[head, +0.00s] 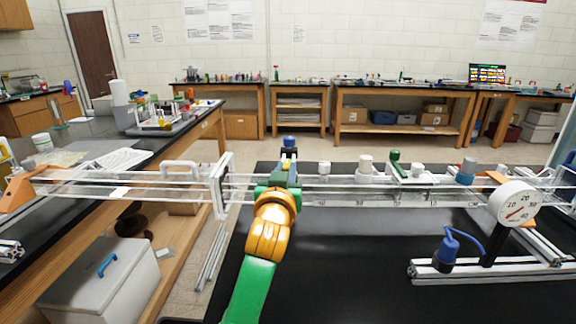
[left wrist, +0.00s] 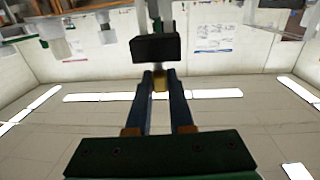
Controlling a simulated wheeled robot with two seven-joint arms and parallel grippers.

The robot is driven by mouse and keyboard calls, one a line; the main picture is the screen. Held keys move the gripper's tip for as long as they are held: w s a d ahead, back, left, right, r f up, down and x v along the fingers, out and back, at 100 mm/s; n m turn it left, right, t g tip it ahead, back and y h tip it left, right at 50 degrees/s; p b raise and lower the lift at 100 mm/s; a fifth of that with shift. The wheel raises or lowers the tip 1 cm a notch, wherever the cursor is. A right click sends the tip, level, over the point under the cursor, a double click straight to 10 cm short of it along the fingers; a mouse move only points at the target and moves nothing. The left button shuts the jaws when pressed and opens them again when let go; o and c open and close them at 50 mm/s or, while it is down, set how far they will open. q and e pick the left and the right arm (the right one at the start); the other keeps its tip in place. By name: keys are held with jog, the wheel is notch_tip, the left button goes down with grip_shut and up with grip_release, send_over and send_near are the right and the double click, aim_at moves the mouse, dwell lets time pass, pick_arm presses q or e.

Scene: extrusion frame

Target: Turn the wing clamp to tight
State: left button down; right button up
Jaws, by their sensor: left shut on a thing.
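My left gripper (head: 289,164) reaches up to the long rail of the extrusion frame (head: 340,186), left of its middle in the head view. In the left wrist view its two dark blue fingers (left wrist: 162,76) are close together, shut on a small brass-coloured piece (left wrist: 160,85), apparently the wing clamp. A dark block (left wrist: 155,47) sits just beyond the fingertips. A blue-topped part (head: 289,141) shows above the gripper in the head view. My gripper hides most of the clamp, so its turn angle cannot be told. My right gripper is not in view.
A dial gauge (head: 513,204) and a blue-hosed fitting (head: 447,247) stand at the right. A green-handled part (head: 395,158) and white and blue caps line the rail. A grey box (head: 100,283) stands lower left. The black bench top (head: 345,260) is clear in the middle.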

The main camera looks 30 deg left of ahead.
pick_arm(q)
jog(key=m+h, duration=0.1)
jog(key=t+h+p, duration=0.1)
jog(key=m+h, duration=0.1)
jog(key=shift+s+a+r+m+h, duration=0.1)
jog(key=shift+a+r+m+h, duration=0.05)
jog(key=shift+a+m+h, duration=0.15)
jog(key=shift+m+t+h+p, duration=0.5)
jog(key=shift+m+h, duration=0.6)
jog(key=shift+h, duration=0.7)
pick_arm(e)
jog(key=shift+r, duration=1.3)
pick_arm(q)
jog(key=shift+h, duration=0.3)
jog(key=c, duration=0.8)
grip_release()
jog(key=shift+f, duration=0.2)
jog(key=s+b, duration=0.2)
jog(key=s, duration=0.5)
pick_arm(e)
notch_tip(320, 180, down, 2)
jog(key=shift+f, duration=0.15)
